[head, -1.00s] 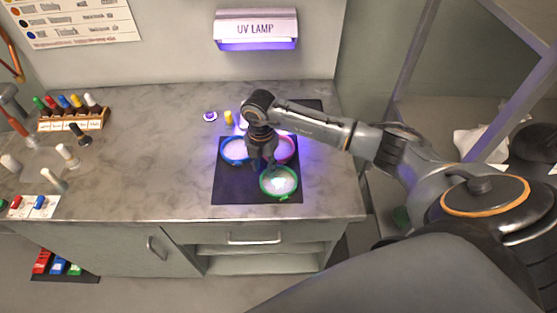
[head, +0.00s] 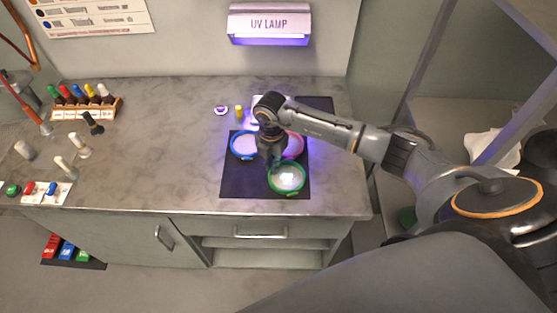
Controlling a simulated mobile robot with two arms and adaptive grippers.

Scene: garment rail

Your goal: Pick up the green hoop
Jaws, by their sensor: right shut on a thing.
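The green hoop (head: 287,191) lies at the front of a black mat (head: 238,186) under the UV lamp, with pale fabric inside it. My right gripper (head: 272,164) points down at the hoop's back left rim and is shut on it. The fingertips are small and partly hidden. The hoop looks level at or just above the mat; I cannot tell which. A blue hoop (head: 233,151) sits behind left of the gripper. A pink hoop (head: 299,147) sits behind right, partly hidden by my arm. My left gripper is not in view.
The UV lamp (head: 269,24) hangs on the wall above the mat. A rack of coloured bottles (head: 88,112) and several upright pegs stand at the left. The grey counter (head: 165,150) is clear between them and the mat. A metal shelf frame rises at right.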

